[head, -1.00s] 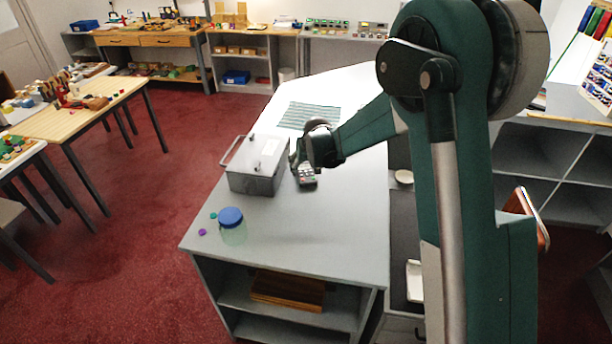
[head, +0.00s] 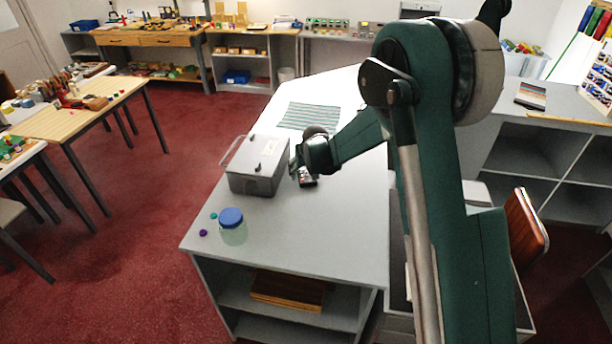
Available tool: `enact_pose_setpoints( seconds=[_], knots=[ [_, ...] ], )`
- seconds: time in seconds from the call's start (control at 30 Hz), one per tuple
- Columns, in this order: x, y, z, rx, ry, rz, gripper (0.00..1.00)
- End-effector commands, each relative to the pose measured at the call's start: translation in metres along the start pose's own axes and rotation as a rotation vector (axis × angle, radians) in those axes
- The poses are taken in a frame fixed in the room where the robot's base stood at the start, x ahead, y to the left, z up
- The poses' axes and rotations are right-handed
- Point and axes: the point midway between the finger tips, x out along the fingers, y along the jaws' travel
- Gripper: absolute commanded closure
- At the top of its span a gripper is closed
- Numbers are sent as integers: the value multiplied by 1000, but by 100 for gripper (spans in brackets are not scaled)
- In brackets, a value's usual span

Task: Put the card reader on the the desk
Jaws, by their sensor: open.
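The card reader (head: 308,182), small and dark with a keypad, lies on the light grey desk top (head: 345,205), just right of a grey metal cash box (head: 258,167). Its far part is hidden behind my gripper (head: 298,170). My gripper is open and low at the far end of the card reader, beside the box. The picture is too small to tell whether the fingers touch the card reader.
A jar with a blue lid (head: 232,225) and two small caps, teal and purple (head: 203,233), are near the desk's left edge. A striped cloth (head: 309,116) lies farther back. The desk top right of the card reader is clear.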

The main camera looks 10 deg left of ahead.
Motion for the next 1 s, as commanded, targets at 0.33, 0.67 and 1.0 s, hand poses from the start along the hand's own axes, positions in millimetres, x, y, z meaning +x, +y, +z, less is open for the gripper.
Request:
enact_pose_setpoints(
  seconds=[0.33,0.67,1.0],
  knots=[
    [6,0,0,0,0,0,38],
    [6,0,0,0,0,0,38],
    [6,0,0,0,0,0,72]
  ],
)
